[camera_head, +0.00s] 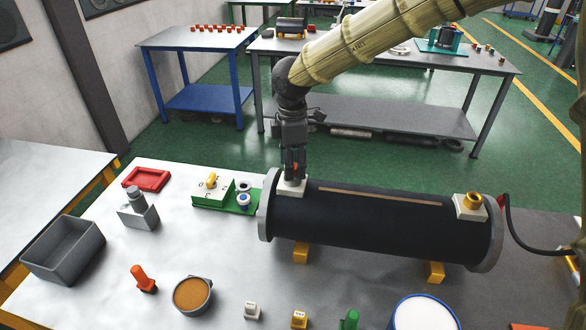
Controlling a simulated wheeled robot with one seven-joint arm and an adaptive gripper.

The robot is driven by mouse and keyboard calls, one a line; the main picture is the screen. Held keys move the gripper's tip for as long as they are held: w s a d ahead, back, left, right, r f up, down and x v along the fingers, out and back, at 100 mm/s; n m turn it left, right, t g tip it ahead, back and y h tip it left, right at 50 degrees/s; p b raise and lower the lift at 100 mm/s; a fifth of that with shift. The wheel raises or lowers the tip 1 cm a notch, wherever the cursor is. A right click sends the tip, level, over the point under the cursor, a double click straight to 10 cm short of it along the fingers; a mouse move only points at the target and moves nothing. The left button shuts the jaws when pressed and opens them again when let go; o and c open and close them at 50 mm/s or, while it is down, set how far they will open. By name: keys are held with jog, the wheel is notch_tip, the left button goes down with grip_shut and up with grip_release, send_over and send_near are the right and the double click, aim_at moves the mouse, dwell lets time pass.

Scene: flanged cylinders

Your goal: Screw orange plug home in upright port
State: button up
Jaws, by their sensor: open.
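The black flanged cylinder (380,222) lies on its side on yellow feet on the table. A white upright port block (291,187) stands on top near its left flange. My gripper (294,170) points straight down over this block, its fingers open. A small orange-red piece, seemingly the orange plug (296,168), shows between the fingers just above the block. The fingers hide most of it, and I cannot tell how deep it sits in the port. A second white block with a brass-coloured fitting (473,201) stands near the right flange.
Left of the cylinder are a green board (240,207), a red tray (146,179), a grey block (138,211) and a grey bin (64,250). In front stand an orange-red piece (142,279), a round bowl (191,295) and small blocks. A black hose (520,238) curves at right.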

jog(key=shift+r, duration=0.15)
jog(key=shift+r+p, duration=2.15)
jog(key=shift+r, duration=0.7)
